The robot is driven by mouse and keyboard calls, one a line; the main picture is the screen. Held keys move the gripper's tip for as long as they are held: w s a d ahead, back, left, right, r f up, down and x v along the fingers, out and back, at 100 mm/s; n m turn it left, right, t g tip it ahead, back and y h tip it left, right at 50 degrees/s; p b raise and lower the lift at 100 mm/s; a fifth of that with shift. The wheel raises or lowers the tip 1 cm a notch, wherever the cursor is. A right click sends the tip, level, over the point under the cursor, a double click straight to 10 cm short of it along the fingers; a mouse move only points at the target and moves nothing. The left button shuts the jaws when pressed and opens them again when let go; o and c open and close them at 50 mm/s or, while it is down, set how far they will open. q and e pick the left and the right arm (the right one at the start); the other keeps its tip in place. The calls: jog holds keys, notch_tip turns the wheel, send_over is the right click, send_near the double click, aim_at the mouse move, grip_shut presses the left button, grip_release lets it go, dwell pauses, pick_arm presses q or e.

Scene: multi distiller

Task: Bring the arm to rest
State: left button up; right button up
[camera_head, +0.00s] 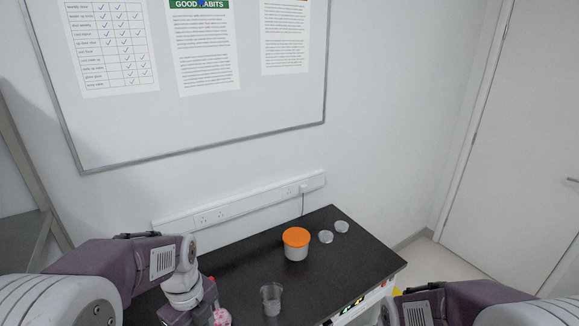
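My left arm comes in from the left, and its wrist bends down over the dark table (345,262). The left gripper (205,308) is only partly in view at the bottom edge. Its fingertips are cut off or hidden, so I cannot tell whether it is open or shut. A small pink object (221,317) shows right beside it, and I cannot tell whether they touch. My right arm comes in at the lower right, in front of the table's right side. Its gripper is below the frame.
A clear beaker (271,299) stands near the table's front. A white tub with an orange lid (296,243) stands farther back, with two small clear dishes (333,232) to its right. The wall with a whiteboard (200,80) is behind. A door (515,150) is at right.

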pick_arm(q)
jog(key=s+f+n+b, duration=0.1)
jog(key=f+n, duration=0.2)
jog(key=n, duration=0.5)
jog(key=s+d+f+n+t+b, duration=0.1)
jog(key=s+f+n, duration=0.1)
jog(key=n, duration=0.6)
jog(key=s+d+f+n, duration=0.1)
jog(key=f+n, duration=0.3)
jog(key=n, duration=0.4)
jog(key=shift+s+f+n+b, duration=0.25)
jog(key=shift+s+n+b, duration=0.15)
jog(key=shift+s, duration=0.3)
pick_arm(e)
notch_tip(320, 180, down, 4)
jog(key=shift+s+r, duration=0.1)
